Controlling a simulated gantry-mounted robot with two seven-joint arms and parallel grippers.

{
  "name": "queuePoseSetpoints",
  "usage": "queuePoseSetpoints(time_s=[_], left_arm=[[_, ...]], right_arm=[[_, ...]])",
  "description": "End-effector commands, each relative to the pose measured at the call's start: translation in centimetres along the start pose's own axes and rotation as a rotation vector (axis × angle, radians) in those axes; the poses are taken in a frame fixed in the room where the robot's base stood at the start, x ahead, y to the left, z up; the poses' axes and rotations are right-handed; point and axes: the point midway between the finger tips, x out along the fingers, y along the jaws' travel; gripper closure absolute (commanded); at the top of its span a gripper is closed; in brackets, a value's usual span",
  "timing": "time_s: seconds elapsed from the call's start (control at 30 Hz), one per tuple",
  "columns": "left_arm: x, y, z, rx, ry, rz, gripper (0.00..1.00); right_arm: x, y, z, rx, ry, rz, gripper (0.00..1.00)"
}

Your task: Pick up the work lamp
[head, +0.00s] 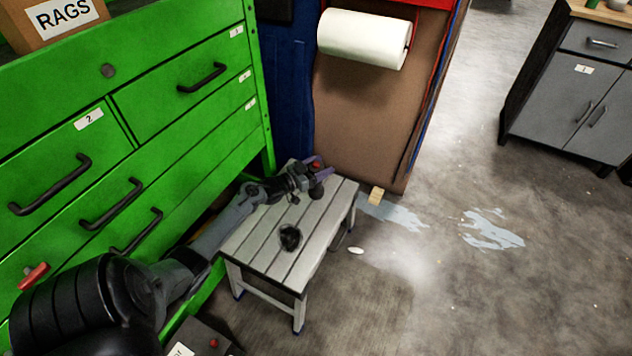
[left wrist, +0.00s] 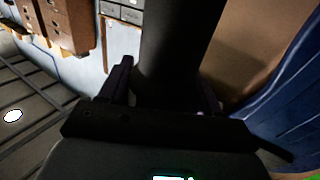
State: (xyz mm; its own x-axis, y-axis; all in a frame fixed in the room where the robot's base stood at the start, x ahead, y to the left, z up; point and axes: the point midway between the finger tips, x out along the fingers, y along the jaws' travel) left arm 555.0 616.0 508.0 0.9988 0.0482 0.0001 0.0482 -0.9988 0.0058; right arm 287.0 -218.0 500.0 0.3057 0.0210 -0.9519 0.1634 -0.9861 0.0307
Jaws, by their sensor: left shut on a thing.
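My left gripper (head: 318,168) reaches over the far end of the grey slatted stool (head: 262,243), its purple fingers shut on the work lamp. In the left wrist view the lamp (left wrist: 180,45) is a dark, thick cylinder between the two fingers, running out of the top of the picture. In the head view only a small red and dark bit of it shows between the fingers; the rest is hidden by the gripper. I cannot tell whether it touches the stool. My right gripper is not in view.
A small black object (head: 290,238) lies on the stool. Green drawers (head: 190,130) stand close along the left. A paper roll (head: 362,38) hangs on a brown panel behind. A wooden block (head: 376,195) and a white oval (head: 356,251) lie on the floor; open floor is to the right.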

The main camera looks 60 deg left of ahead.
Motion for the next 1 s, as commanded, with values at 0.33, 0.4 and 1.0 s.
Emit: queuePoseSetpoints(time_s=[0.33,0.4,1.0], left_arm=[[0.0,0.0,-0.2,0.001,0.002,0.0,1.0],[0.0,0.0,-0.3,0.001,0.002,0.0,1.0],[0.9,3.6,-7.0,-0.003,0.004,0.003,1.0]], right_arm=[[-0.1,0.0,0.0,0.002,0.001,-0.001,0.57],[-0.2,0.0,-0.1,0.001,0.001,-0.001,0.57],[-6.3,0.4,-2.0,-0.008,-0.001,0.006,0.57]])
